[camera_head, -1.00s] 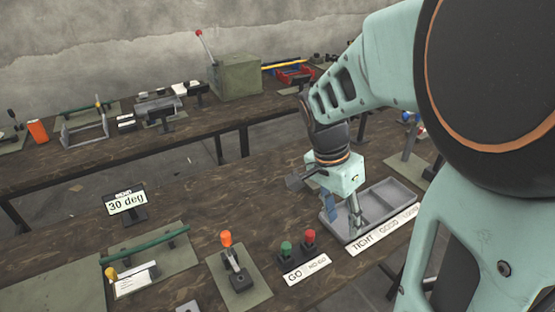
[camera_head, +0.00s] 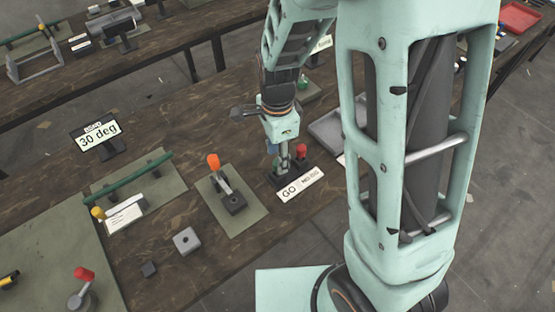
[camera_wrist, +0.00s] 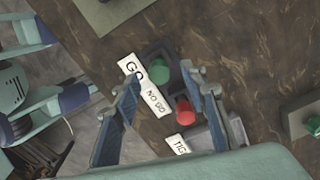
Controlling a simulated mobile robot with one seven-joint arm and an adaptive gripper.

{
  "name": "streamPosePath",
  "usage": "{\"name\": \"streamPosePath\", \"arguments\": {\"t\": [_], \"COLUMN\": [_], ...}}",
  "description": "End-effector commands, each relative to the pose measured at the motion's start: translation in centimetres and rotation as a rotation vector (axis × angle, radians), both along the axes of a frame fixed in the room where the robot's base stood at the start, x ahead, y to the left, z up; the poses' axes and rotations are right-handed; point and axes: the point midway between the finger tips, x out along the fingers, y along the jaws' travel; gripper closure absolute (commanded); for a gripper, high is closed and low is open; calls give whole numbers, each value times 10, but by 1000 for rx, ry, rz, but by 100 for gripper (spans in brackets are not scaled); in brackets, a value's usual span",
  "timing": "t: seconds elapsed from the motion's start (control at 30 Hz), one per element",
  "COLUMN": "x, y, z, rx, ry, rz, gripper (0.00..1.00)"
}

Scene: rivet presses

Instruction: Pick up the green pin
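The green pin (camera_wrist: 151,70) stands in a dark block (camera_wrist: 172,91) in the wrist view, beside the red pin (camera_wrist: 185,109). My gripper (camera_wrist: 162,76) is open, with its two blue-padded fingers apart and the green pin showing between their tips. In the head view my gripper (camera_head: 284,165) points down over the block (camera_head: 284,180) and hides the green pin. The red pin (camera_head: 301,150) shows just right of the fingers there. I cannot tell how far the fingertips are above the block.
A white GO / NO-GO label (camera_head: 301,184) lies at the block's front. A grey tray (camera_head: 326,130) is to the right, partly hidden by my arm. An orange-topped lever (camera_head: 214,162) stands on a mat to the left. The table's front edge is close.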

Motion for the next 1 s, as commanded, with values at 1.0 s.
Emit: {"name": "streamPosePath", "arguments": {"t": [1.0], "x": [-1], "y": [-2], "z": [-51], "rx": [0], "ry": [0], "rz": [1], "gripper": [91]}}
